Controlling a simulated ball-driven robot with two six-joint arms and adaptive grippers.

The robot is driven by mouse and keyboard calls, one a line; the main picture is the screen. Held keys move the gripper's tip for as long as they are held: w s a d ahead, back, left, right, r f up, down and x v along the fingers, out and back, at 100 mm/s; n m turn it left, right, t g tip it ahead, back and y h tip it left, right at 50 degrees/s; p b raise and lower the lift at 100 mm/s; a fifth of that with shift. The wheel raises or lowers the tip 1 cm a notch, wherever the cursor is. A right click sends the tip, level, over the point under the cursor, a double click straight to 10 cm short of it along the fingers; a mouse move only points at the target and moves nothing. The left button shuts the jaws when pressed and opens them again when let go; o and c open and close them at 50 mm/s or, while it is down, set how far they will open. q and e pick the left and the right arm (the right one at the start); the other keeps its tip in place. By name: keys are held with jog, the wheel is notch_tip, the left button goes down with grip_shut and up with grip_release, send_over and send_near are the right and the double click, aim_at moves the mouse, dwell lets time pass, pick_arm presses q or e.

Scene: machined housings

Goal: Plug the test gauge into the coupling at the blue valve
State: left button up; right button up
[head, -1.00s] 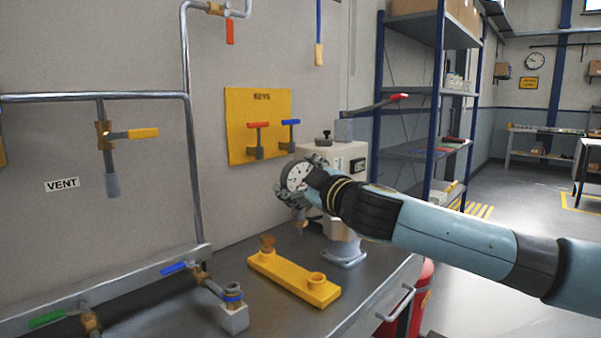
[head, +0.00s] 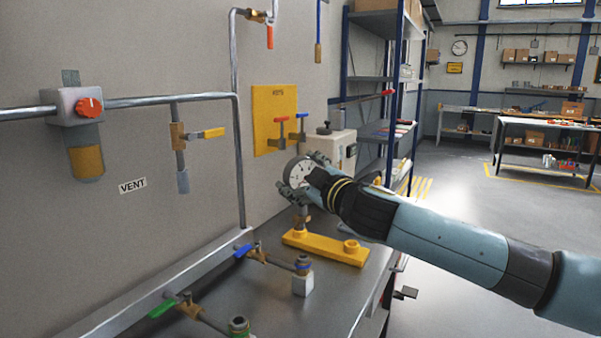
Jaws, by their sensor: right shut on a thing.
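The test gauge (head: 299,173), round with a white dial, is in my right gripper (head: 303,180), which is shut on it. Its brass stem (head: 302,212) points down, close above the left socket of the yellow holder (head: 325,247) in the picture; I cannot tell the exact gap. The blue valve (head: 243,250) is on a pipe near the wall. Its coupling (head: 303,264), a dark ring with a blue band, stands upright on a white block, lower than the gauge and apart from it. My left gripper is not in view.
A green valve (head: 162,307) with its own green-banded coupling (head: 239,326) is nearer on the bench (head: 262,310). The yellow key board (head: 273,118) with red and blue handles is on the wall. A pale machine (head: 341,150) stands behind the gauge.

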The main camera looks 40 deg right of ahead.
aim_at(304, 217)
jog(key=shift+d, duration=0.15)
jog(key=shift+f+b, duration=0.6)
jog(key=shift+f, duration=0.05)
notch_tip(304, 217, down, 4)
jog(key=b, duration=0.3)
jog(key=shift+b, duration=0.35)
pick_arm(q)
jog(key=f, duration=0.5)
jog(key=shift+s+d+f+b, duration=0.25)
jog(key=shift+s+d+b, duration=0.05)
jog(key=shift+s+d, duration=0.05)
pick_arm(e)
jog(key=shift+f, duration=0.3)
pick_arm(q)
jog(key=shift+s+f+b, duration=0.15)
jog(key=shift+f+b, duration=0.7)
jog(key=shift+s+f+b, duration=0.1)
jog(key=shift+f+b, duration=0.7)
pick_arm(e)
jog(key=shift+f, duration=1.75)
jog(key=o, duration=1.4)
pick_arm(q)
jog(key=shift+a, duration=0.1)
pick_arm(e)
jog(key=shift+s, duration=0.1)
